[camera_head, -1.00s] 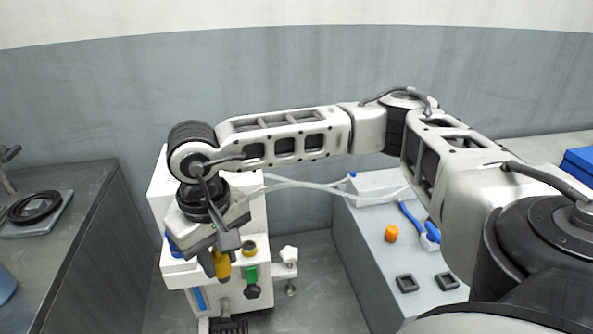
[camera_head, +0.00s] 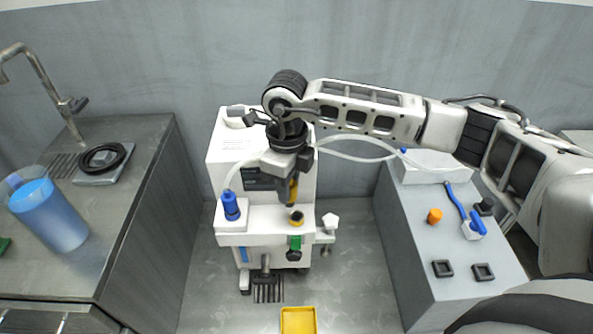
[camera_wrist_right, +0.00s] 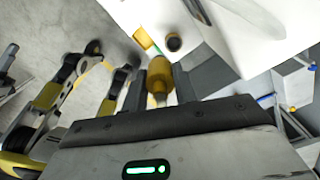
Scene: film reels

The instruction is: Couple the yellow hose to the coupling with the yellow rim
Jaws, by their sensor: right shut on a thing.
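My right gripper (camera_head: 291,196) is shut on the yellow hose end (camera_head: 293,187), held pointing downward. It also shows in the right wrist view, where the yellow hose end (camera_wrist_right: 159,78) sits between the two fingers. The coupling with the yellow rim (camera_head: 296,218) is on the white machine's shelf. In the head view the hose end appears just above it, apart from it. In the wrist view the dark, round coupling (camera_wrist_right: 173,42) lies beyond the hose end, slightly right. My left gripper is not in view.
A blue connector (camera_head: 231,205) stands on the shelf of the white machine (camera_head: 230,160), left of the coupling. A green valve (camera_head: 295,243) is on the front. A yellow tray (camera_head: 299,321) lies below. Counters stand left (camera_head: 130,200) and right (camera_head: 460,295), with a blue pitcher (camera_head: 48,215) at left.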

